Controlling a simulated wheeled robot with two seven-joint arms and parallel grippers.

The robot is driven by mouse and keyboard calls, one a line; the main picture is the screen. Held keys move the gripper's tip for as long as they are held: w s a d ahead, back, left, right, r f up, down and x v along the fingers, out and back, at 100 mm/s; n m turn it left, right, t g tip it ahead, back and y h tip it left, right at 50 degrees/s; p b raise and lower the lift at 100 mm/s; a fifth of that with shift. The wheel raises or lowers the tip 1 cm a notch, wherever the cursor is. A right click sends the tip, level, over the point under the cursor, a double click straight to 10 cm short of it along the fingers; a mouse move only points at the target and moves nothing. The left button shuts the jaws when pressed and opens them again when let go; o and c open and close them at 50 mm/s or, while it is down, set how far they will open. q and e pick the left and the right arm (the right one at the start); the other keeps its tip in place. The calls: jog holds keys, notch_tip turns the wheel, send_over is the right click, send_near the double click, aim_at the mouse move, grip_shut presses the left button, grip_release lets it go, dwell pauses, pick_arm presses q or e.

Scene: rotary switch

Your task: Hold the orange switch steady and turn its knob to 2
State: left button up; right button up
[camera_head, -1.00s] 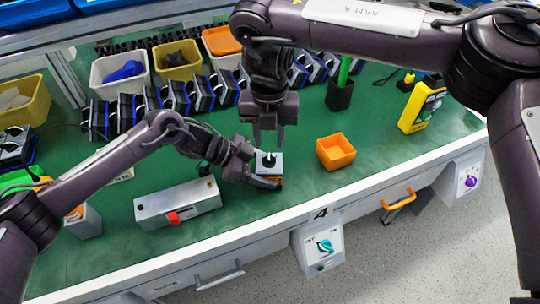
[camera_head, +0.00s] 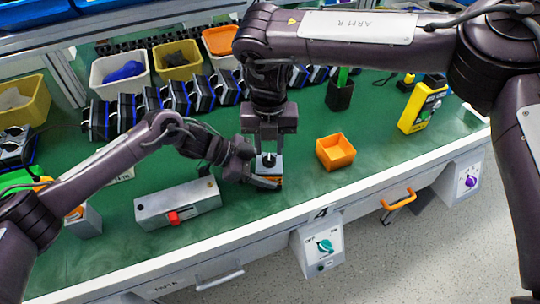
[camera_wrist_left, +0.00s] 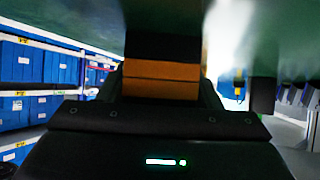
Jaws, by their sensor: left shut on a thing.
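The orange switch (camera_head: 277,180) is a small box with a light grey top face and a black knob (camera_head: 268,161); it stands on the green table near the front edge. My left gripper (camera_head: 264,178) is shut on its lower part from the left. In the left wrist view the orange and black side of the switch (camera_wrist_left: 160,80) fills the space between the fingers. My right gripper (camera_head: 270,148) points straight down over the switch, its fingers apart, one on each side above the knob. Whether they touch the knob and which number it points to cannot be made out.
A grey box with a red part (camera_head: 178,203) lies left of the switch. An open orange bin (camera_head: 336,152) stands to its right. A row of dark switch-like units (camera_head: 165,100) and several bins lie behind. The green table between is mostly clear.

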aim_at(269, 160)
jog(key=shift+f, duration=1.15)
grip_shut()
